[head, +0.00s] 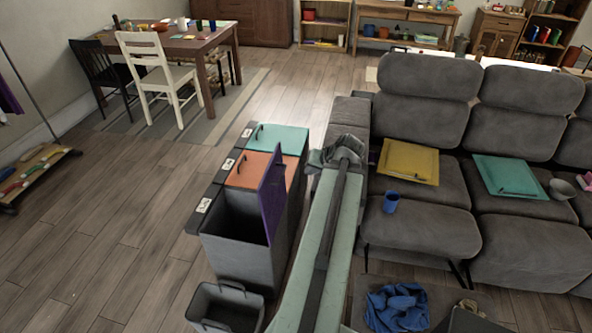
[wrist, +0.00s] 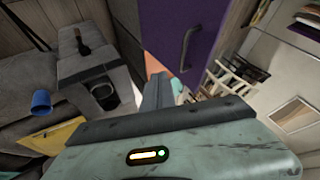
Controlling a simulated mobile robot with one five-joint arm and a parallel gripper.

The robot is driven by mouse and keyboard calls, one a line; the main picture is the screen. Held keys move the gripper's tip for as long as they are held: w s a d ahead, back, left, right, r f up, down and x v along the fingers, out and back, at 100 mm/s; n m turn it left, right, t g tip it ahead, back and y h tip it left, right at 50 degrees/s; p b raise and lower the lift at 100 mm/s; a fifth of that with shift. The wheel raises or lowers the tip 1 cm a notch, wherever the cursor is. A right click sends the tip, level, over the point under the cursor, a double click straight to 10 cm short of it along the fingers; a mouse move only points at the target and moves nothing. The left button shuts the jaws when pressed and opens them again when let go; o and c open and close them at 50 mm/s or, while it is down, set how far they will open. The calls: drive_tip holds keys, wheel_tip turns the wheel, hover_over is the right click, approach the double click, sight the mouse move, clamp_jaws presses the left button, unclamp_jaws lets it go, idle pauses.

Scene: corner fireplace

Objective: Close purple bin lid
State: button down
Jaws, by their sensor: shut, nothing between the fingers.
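The purple lid (head: 272,197) stands open, roughly upright, on the right side of the nearest compartment of a grey bin row. The dark, open purple bin (head: 240,250) is below and left of it. In the wrist view the purple lid (wrist: 195,28) fills the upper middle, with its dark handle (wrist: 187,48) facing the camera. My gripper (wrist: 158,80) is shut and empty, with the lid beyond it and to its right. I cannot tell whether they touch. In the head view my arm reaches up just right of the lid; the fingertips are not clear there.
The orange lid (head: 262,170) and teal lid (head: 278,138) behind are closed. A small grey open bin (head: 228,305) stands in front. The grey sofa (head: 418,225) is right of my arm, with a blue cup (head: 391,202) on it.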

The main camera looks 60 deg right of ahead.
drive_tip(key=w+f+b, duration=0.6)
drive_tip(key=w, duration=0.3)
drive_tip(key=shift+d+f, duration=0.4)
drive_tip(key=shift+d, duration=0.05)
drive_tip(key=shift+w+r, duration=0.1)
drive_tip(key=shift+w, duration=0.05)
